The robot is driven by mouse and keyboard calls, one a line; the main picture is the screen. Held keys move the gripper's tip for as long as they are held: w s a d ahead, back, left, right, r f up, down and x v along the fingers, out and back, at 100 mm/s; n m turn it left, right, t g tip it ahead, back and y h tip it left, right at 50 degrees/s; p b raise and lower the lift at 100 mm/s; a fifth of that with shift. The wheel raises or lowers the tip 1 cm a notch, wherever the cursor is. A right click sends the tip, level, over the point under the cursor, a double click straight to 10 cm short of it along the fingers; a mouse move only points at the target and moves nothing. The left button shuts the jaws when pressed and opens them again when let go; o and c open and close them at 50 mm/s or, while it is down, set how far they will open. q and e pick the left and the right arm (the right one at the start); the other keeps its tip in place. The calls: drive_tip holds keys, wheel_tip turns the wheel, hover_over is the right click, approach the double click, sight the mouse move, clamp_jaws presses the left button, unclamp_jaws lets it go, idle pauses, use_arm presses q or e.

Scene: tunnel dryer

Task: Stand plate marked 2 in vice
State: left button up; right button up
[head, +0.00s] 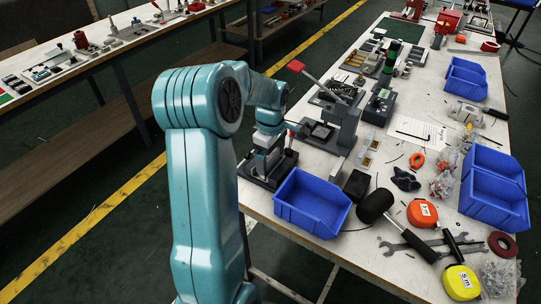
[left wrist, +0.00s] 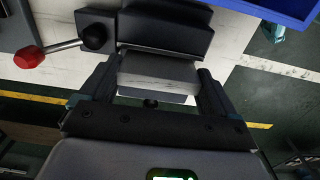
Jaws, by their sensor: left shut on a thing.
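My left gripper (head: 266,146) is at the dark vice (head: 262,177) on the near left edge of the bench. In the left wrist view the gripper (left wrist: 156,88) is shut on a pale grey plate (left wrist: 155,70), with one finger at each side. The plate's far edge lies right against the dark jaw of the vice (left wrist: 165,32); I cannot tell whether it sits between the jaws. No number shows on the plate. The vice's lever with a red knob (left wrist: 28,57) is at the left. My right gripper is not in view.
A blue bin (head: 312,203) stands close to the right of the vice. A grey press (head: 340,128) with a red-tipped lever is behind it. The floor aisle is left of the bench.

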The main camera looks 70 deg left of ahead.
sight(271, 156)
use_arm(q)
drive_tip(key=shift+f, duration=0.2)
drive_tip(key=o, duration=1)
drive_tip(key=shift+o, duration=0.2)
drive_tip(key=shift+r, duration=0.4)
wheel_tip(271, 156, up, 12)
drive_tip(key=p, duration=0.1)
drive_tip(key=shift+f+p, duration=0.2)
drive_tip(key=shift+p, duration=0.1)
